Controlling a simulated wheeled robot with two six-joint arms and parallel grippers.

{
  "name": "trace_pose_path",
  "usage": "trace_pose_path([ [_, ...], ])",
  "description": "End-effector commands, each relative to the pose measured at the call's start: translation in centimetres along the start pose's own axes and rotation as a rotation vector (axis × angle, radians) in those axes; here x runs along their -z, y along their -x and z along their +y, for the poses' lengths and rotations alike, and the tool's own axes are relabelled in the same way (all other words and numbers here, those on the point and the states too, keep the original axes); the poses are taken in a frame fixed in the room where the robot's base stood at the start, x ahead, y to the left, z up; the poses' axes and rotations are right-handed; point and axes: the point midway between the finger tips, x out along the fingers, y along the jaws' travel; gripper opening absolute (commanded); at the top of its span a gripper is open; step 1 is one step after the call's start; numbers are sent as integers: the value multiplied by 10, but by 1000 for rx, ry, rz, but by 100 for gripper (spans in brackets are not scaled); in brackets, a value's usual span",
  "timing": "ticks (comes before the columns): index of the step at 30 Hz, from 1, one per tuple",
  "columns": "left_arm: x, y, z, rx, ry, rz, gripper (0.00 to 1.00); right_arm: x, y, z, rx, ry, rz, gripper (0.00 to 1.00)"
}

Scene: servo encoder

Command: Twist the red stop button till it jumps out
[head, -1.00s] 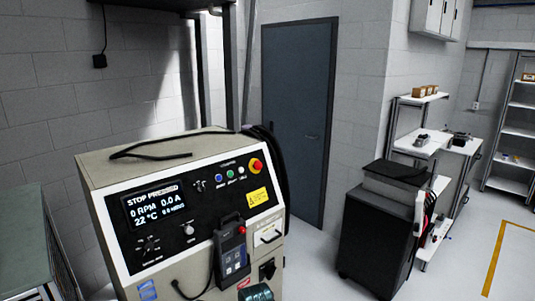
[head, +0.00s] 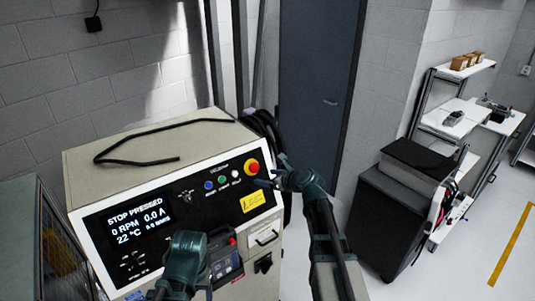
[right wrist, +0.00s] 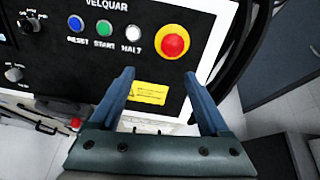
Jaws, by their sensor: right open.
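The red stop button (head: 252,167) sits on a yellow base at the upper right of the cabinet's black front panel (head: 190,212). It also shows in the right wrist view (right wrist: 173,42). The panel's display (head: 139,221) reads "STOP PRESSED". My right gripper (head: 271,172) is open and empty, just right of the button in the head view. In the right wrist view its two fingers (right wrist: 158,75) point toward the panel, with the button beyond the tips and nearer the right finger. My left arm's end (head: 187,248) is in front of the panel's lower part; its fingers cannot be made out.
Blue, green and white buttons (head: 222,180) sit left of the red one. A yellow label (head: 254,201) is below it. A handheld device (head: 224,262) hangs on the cabinet front. A black cable (head: 150,135) lies on top. A dark cart (head: 395,205) stands to the right.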

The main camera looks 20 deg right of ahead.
Motion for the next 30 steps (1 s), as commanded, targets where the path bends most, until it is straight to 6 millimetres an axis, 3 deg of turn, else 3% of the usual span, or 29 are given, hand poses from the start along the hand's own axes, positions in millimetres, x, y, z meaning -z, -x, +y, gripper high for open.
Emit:
trace_pose_path([
  [4,-1,8,-1,0,1,0,70,-11,6,-16,28,-91,-29,80],
  [14,-1,4,0,0,0,0,70,-10,1,-18,31,-103,-32,80],
  [20,0,-3,0,0,-4,0,70,-9,-14,-19,30,-100,-31,80],
  [30,1,-23,2,2,-16,1,70,-10,-60,-20,30,-99,-31,80],
])
